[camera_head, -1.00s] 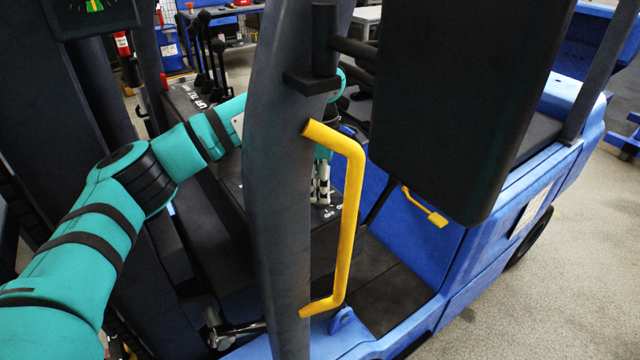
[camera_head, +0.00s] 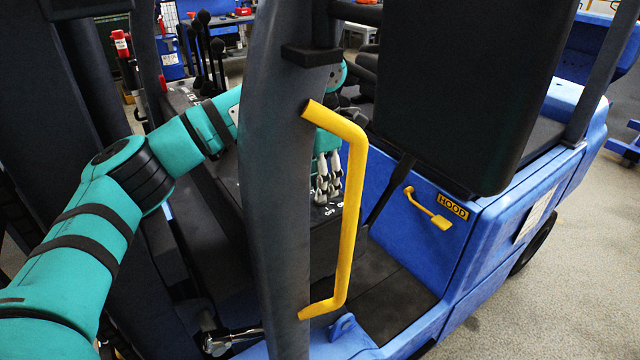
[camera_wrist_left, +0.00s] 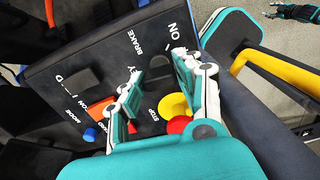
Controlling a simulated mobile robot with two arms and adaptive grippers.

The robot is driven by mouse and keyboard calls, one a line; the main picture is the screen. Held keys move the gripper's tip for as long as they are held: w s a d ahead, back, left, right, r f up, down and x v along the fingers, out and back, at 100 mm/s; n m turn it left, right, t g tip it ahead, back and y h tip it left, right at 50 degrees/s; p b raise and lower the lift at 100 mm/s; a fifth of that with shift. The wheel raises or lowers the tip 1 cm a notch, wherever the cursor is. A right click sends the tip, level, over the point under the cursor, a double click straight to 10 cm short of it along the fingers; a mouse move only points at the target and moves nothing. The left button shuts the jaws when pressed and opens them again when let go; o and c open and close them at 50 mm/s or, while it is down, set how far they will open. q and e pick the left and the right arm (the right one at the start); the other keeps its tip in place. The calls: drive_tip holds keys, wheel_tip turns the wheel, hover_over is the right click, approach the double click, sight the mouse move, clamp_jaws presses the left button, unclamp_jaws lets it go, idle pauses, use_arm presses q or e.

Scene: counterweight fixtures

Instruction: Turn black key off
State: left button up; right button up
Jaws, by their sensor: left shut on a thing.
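In the left wrist view the black key (camera_wrist_left: 158,69) is a dark rounded knob on a black control panel (camera_wrist_left: 60,58), near the partly readable letters "ON" and "Y". My left gripper (camera_wrist_left: 158,66) has its two pale fingers on either side of the key, shut on it. The fingers hide part of the key's base, and its exact turn angle is hard to read. In the head view my left gripper (camera_head: 327,178) points down at the panel behind the grey post and yellow handle; the key itself is hidden there. My right gripper (camera_wrist_left: 297,12) seems to show at the wrist view's top right corner, small and dark.
A yellow grab handle (camera_head: 350,200) and thick grey post (camera_head: 275,200) stand in front of my left arm. Black levers (camera_head: 205,50) stand behind.

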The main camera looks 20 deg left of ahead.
use_arm(q)
drive_tip(key=shift+r+n, duration=0.1)
drive_tip(key=shift+n, duration=0.4)
drive_tip(key=o, duration=1.1)
drive_tip(key=shift+o, duration=0.2)
wheel_tip(320, 180, up, 12)
